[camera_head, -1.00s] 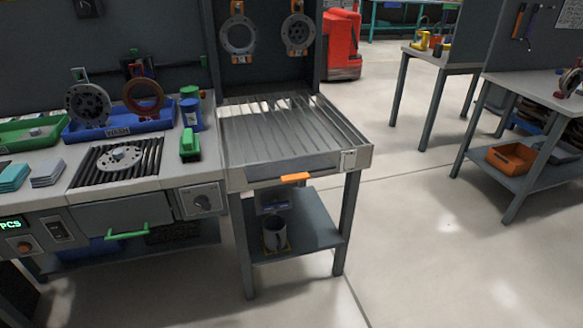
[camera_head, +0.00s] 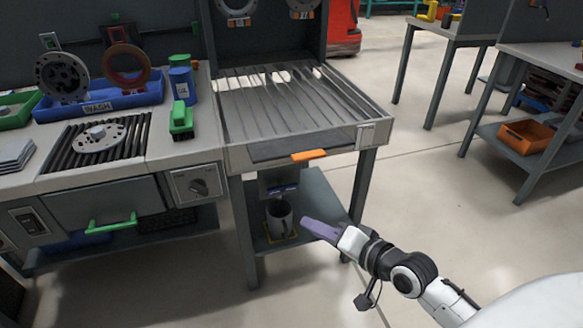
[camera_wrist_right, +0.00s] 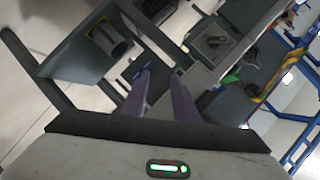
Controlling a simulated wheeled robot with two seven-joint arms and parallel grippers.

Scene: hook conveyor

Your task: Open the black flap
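The black flap (camera_head: 272,148) is a dark panel in the front of the slatted metal table (camera_head: 240,157). It lies flush with the front and looks closed. An orange handle (camera_head: 308,155) sticks out at its lower edge. My right gripper (camera_head: 312,228) comes in from the lower right, below the orange handle and apart from it. Its purple fingers also show in the right wrist view (camera_wrist_right: 160,95), with an empty gap between them. My left gripper is not in view.
A lower shelf under the table holds a mug (camera_head: 279,219). To the left, a workbench has a drawer with a green handle (camera_head: 110,223) and a rotary switch (camera_head: 197,186). The floor to the right (camera_head: 430,200) is clear.

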